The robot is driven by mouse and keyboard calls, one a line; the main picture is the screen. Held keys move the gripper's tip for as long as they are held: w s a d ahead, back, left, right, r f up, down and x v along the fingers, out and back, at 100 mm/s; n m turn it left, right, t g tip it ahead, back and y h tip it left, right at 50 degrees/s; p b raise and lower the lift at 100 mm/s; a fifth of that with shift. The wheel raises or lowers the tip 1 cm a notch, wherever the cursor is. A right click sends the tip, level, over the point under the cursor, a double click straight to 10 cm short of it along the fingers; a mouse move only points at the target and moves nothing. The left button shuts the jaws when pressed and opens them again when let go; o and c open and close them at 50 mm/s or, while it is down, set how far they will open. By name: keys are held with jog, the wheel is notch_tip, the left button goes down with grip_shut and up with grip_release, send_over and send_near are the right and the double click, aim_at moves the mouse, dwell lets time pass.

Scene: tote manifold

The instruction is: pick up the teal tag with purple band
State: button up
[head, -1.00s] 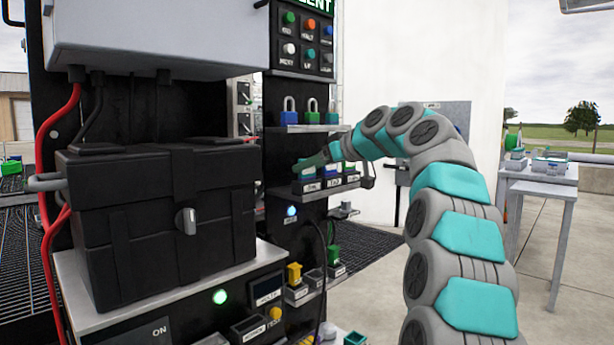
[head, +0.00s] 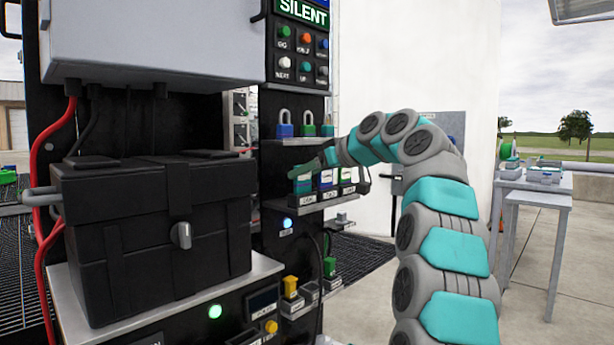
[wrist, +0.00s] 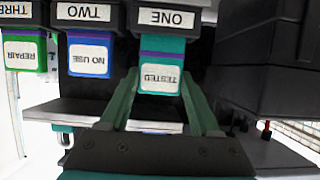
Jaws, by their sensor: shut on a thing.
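The teal tag with purple band (wrist: 162,78) carries a white label reading TESTED, upside down in the wrist view. It stands at the holder marked ONE (wrist: 167,18). My gripper (wrist: 159,88) has one finger on each side of the tag and is shut on it. In the head view my gripper (head: 304,171) is at the left end of the tag row, partly covering the tag (head: 303,187). The tag's lower end is hidden in the holder.
A blue NO USE tag (wrist: 90,58) and a green REPAIR tag (wrist: 24,52) stand in neighbouring holders. A shelf with padlocks (head: 285,130) is above the row. A large black case (head: 150,230) stands to the left in the head view.

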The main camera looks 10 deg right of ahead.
jog(key=shift+r+p, duration=0.55)
jog(key=shift+r, duration=0.5)
jog(key=s+d+b, duration=0.2)
jog(key=s, duration=0.5)
jog(key=s+d+r+b, duration=0.1)
jog(key=s+d+b, duration=0.1)
jog(key=s, duration=0.6)
jog(key=shift+s+r+b, duration=0.15)
jog(key=shift+s+b, duration=0.15)
